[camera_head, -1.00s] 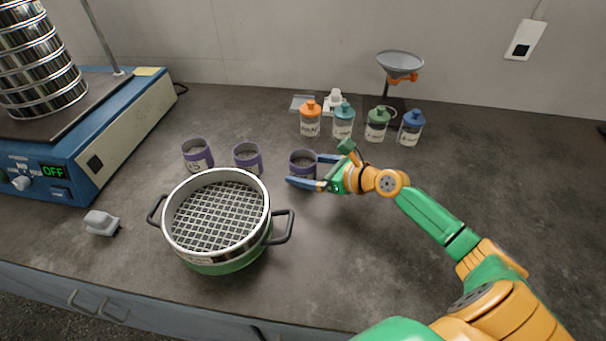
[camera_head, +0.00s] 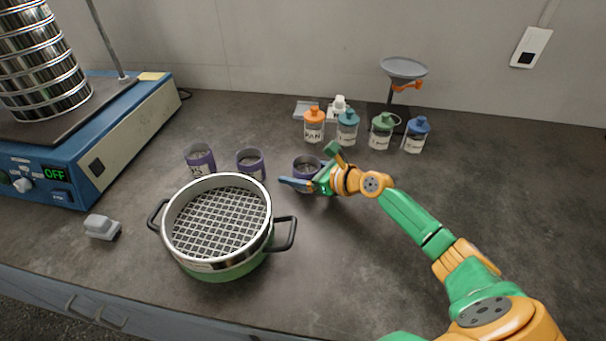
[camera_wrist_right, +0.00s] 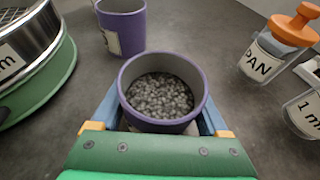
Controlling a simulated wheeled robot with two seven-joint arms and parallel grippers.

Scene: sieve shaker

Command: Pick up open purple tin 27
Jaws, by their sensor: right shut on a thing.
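An open purple tin (camera_head: 301,172) stands rightmost of three open purple tins on the dark bench. It also shows in the right wrist view (camera_wrist_right: 160,62), upright and holding grey granules. My right gripper (camera_head: 299,179) is shut on this tin, one blue finger on each side low on its wall. Its label is hidden, so I cannot read its number. Whether its base touches the bench is not clear. The other two tins (camera_head: 250,163) (camera_head: 200,160) stand to its left. My left gripper is out of view.
A green sieve with a mesh and handles (camera_head: 229,268) stands left and in front of the held tin. Capped jars (camera_head: 314,131) and a funnel on a stand (camera_head: 404,68) are behind. A blue shaker (camera_head: 95,160) is at left. The bench front right is clear.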

